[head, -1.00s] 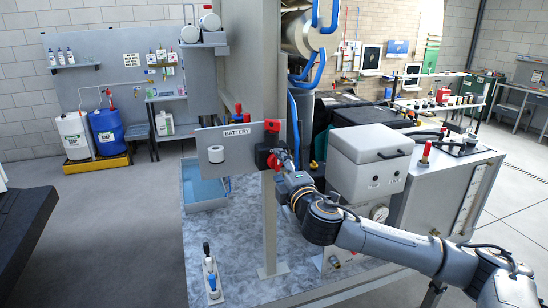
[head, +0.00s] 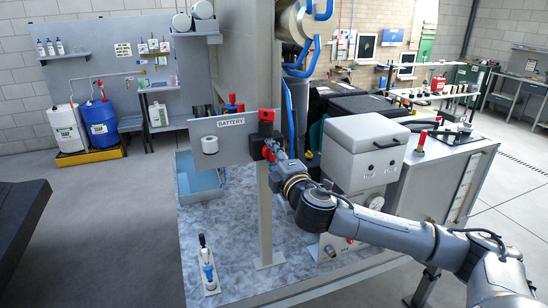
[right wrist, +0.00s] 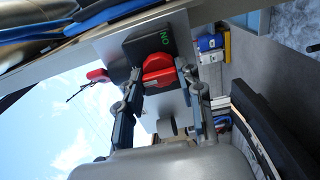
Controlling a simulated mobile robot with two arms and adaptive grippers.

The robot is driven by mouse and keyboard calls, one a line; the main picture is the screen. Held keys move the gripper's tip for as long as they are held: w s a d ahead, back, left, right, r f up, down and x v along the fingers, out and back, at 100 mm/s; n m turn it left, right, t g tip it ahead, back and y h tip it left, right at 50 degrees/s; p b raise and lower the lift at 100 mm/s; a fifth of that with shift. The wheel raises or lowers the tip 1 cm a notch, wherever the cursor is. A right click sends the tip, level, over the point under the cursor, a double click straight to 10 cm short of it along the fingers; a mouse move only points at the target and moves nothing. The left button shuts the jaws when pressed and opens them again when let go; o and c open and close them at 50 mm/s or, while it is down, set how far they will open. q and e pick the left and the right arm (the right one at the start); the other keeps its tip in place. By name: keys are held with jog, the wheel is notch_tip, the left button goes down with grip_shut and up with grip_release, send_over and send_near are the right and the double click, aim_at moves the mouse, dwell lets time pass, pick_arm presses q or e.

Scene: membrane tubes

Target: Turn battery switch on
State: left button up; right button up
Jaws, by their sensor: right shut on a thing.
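The battery switch is a black box (right wrist: 150,42) with a green "ON" mark and a red knob (right wrist: 158,66), seen in the right wrist view. In the head view the switch box (head: 258,145) sits at the right end of the grey panel labelled BATTERY (head: 231,123). My right gripper (right wrist: 161,84) has its two fingers on either side of the red knob and is shut on it. In the head view my right gripper (head: 273,152) reaches the switch from the right and partly hides the knob. My left gripper is not in view.
A grey post (head: 264,215) stands below the switch. A small lever unit (head: 209,272) stands on the mottled base (head: 225,250). Open floor lies to the left.

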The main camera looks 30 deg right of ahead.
jog(key=m+b, duration=0.3)
jog(key=shift+f+m, duration=0.1)
jog(key=shift+m, duration=0.3)
jog(key=m+b, duration=0.1)
jog(key=m, duration=0.1)
jog(key=shift+m, duration=0.3)
jog(key=m, duration=1.1)
jog(key=shift+d+r+b, duration=0.1)
jog(key=shift+r+b, duration=0.25)
jog(key=shift+b, duration=0.05)
jog(key=shift+m, duration=0.4)
